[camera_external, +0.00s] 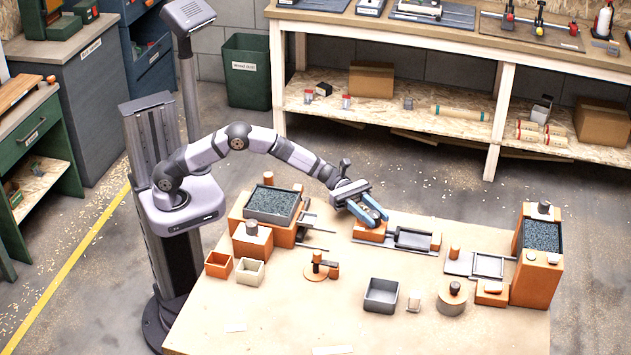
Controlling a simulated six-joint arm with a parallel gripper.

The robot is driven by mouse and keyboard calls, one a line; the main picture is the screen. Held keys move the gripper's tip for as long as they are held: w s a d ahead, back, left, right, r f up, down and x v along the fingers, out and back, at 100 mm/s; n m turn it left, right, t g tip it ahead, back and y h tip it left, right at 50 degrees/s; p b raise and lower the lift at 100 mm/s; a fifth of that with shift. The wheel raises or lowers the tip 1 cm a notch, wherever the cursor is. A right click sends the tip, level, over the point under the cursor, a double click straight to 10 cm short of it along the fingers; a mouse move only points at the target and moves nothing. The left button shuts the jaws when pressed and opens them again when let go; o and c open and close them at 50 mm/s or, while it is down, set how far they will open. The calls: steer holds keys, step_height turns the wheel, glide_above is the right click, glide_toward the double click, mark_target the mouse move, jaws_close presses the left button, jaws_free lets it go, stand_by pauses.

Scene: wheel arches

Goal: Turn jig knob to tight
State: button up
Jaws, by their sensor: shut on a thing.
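An orange and grey jig (413,239) lies at the back middle of the table, with a flat grey frame between orange end blocks. My gripper (378,219) reaches down over its left orange block (368,235), blue fingers pointing down and to the right. The fingers are closed at the top of that block, where the jig knob appears to be. The knob itself is hidden by the fingers, so its turn position cannot be told.
Left of the jig stands an orange hopper with a grey tray (271,221). In front are a round orange fixture (321,270), a grey bin (381,296) and a round knobbed piece (452,299). A tall orange hopper (536,278) stands right. The table's front is mostly clear.

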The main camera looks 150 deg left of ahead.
mark_target(371, 212)
steer(key=shift+r+m+h+b, duration=0.15)
steer(key=shift+m+h+b, duration=0.85)
steer(key=shift+h, duration=1.1)
steer(key=o, duration=1.1)
steer(key=shift+c, duration=0.2)
steer(key=shift+s+a, duration=0.1)
steer(key=shift+s, duration=0.45)
steer(key=shift+s+a+b, duration=0.15)
steer(key=shift+s+b, duration=0.05)
steer(key=shift+s, duration=0.85)
steer(key=shift+s+a+b, duration=0.15)
steer(key=shift+s+a, duration=0.05)
steer(key=shift+s, duration=0.8)
steer(key=shift+s+a+b, duration=0.15)
steer(key=shift+s+b, duration=0.05)
steer(key=shift+s, duration=0.85)
